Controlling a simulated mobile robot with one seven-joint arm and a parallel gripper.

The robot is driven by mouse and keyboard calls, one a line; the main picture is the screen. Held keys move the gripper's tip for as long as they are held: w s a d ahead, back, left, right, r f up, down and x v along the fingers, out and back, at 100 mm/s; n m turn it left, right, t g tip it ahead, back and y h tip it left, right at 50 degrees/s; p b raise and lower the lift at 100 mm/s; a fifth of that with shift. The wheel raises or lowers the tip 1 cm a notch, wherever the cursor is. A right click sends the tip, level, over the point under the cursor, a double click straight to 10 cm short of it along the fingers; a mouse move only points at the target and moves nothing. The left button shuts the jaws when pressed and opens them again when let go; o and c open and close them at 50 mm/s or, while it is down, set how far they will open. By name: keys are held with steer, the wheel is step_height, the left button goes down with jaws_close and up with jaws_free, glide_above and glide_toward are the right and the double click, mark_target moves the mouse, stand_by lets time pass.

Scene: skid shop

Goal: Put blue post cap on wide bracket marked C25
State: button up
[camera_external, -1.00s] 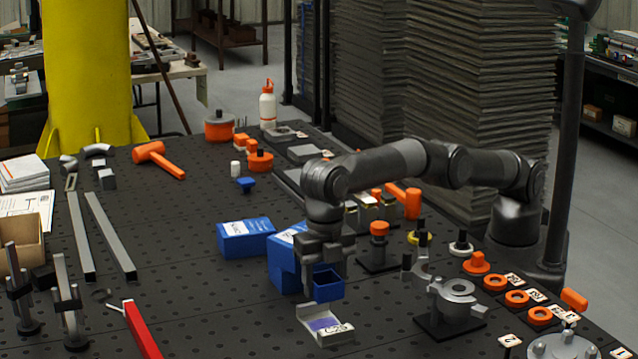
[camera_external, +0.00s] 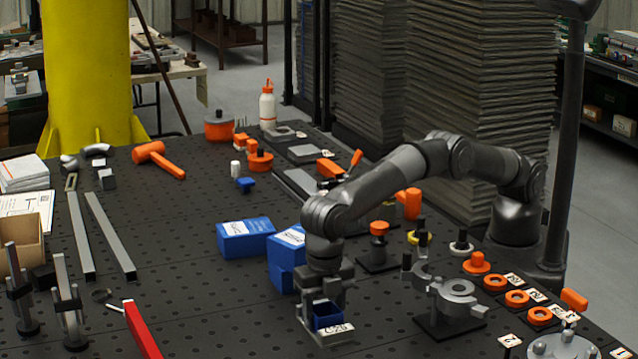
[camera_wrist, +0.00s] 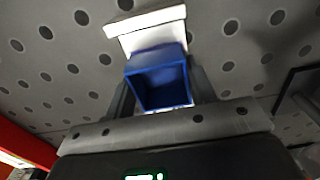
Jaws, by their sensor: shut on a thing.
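My gripper (camera_external: 326,306) points down and is shut on the blue post cap (camera_external: 327,317), a small square blue cap with its open side showing. In the wrist view the cap (camera_wrist: 160,84) sits between the two fingers. The wide bracket marked C25 (camera_external: 336,334) is a pale metal piece with a white label on its front edge. The cap is over the bracket and hides most of its top. In the wrist view the pale bracket (camera_wrist: 148,22) shows just beyond the cap. I cannot tell whether the cap touches the bracket.
Two blue boxes (camera_external: 246,238) stand behind and left of my gripper. A grey clamp fixture (camera_external: 455,292) stands to the right. A red bar (camera_external: 143,330) lies at the front left. The perforated table left of the bracket is mostly clear.

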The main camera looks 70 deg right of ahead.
steer(key=o, duration=1)
steer(key=shift+f, duration=0.15)
steer(key=shift+c, duration=0.2)
step_height(320, 180, up, 8)
steer(key=shift+f, duration=0.1)
